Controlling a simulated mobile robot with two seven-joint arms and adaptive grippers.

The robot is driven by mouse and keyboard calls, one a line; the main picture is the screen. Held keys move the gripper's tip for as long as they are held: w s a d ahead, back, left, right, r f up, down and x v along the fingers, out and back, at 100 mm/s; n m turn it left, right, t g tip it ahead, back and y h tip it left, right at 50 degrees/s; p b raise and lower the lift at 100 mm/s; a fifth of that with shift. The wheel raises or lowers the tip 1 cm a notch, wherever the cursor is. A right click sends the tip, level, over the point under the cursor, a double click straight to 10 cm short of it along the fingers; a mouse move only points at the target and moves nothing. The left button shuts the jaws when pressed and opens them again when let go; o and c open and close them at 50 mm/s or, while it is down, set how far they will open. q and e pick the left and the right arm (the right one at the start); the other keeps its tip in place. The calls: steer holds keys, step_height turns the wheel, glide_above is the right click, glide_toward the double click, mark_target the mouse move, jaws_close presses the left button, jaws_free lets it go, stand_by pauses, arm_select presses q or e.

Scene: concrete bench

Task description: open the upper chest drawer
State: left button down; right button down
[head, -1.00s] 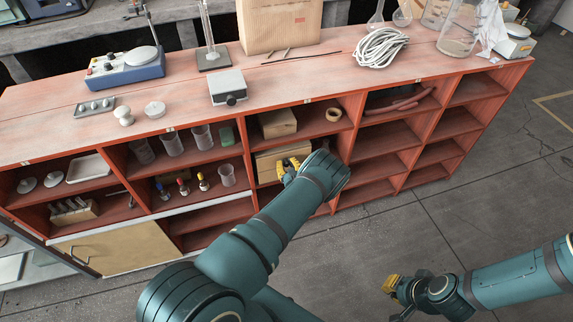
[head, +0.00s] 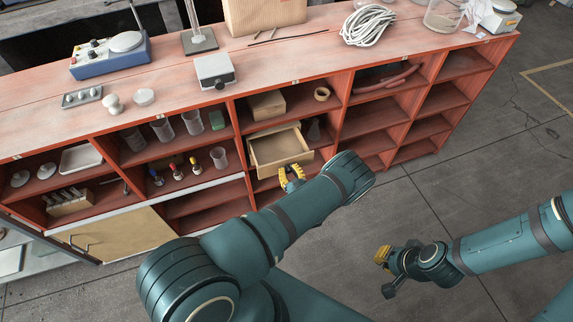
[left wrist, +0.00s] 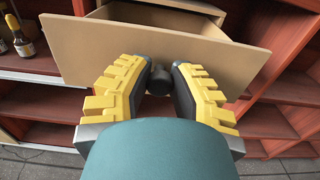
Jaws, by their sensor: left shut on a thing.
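The upper chest drawer (head: 282,150) is a light wooden drawer in the red shelf unit. It is pulled partly out, and its empty-looking inside shows in the head view. In the left wrist view its front panel (left wrist: 215,55) stands across the picture with a gap behind it. My left gripper (head: 291,176) is at the drawer's front and is shut on the dark round knob (left wrist: 160,79), which shows between its yellow fingers in the left wrist view. My right gripper (head: 383,256) hangs over the floor at the right, away from the shelf; its finger opening is too small to judge.
The red shelf unit (head: 341,108) has several compartments. A cardboard box (head: 267,105) sits above the drawer. The grey floor (head: 420,190) in front is clear.

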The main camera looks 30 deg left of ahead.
arm_select(q)
steer(key=c, duration=0.8)
jaws_free()
steer(key=v, duration=1.2)
